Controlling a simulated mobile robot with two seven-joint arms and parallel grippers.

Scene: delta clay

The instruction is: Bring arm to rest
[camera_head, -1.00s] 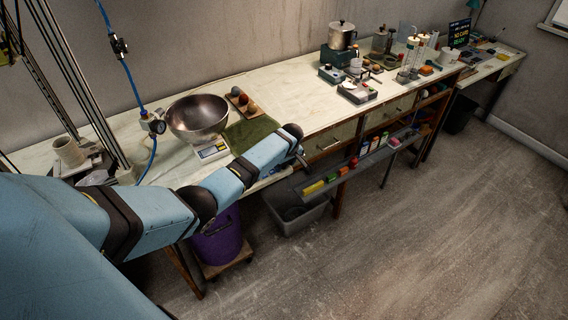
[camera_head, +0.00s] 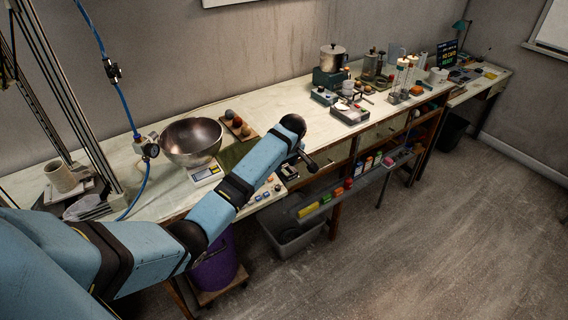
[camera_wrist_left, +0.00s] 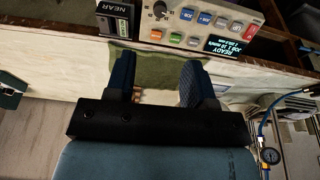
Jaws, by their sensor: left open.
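My left arm reaches in from the left in the head view, over the front of the long workbench. Its left gripper (camera_head: 310,162) is small and dark there, near the bench's front edge. In the left wrist view the two dark fingers of the gripper (camera_wrist_left: 157,78) stand apart with nothing held between them. Beyond them lie the green mat (camera_wrist_left: 154,62) and a control panel (camera_wrist_left: 204,25) with coloured buttons and a lit display. My right gripper is not in view.
A metal bowl (camera_head: 191,143) stands on a scale (camera_head: 205,173) left of the arm. A hanging blue hose with a gauge (camera_head: 150,150) is close by. A shelf with coloured blocks (camera_head: 325,201) runs below the bench front. The floor at right is clear.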

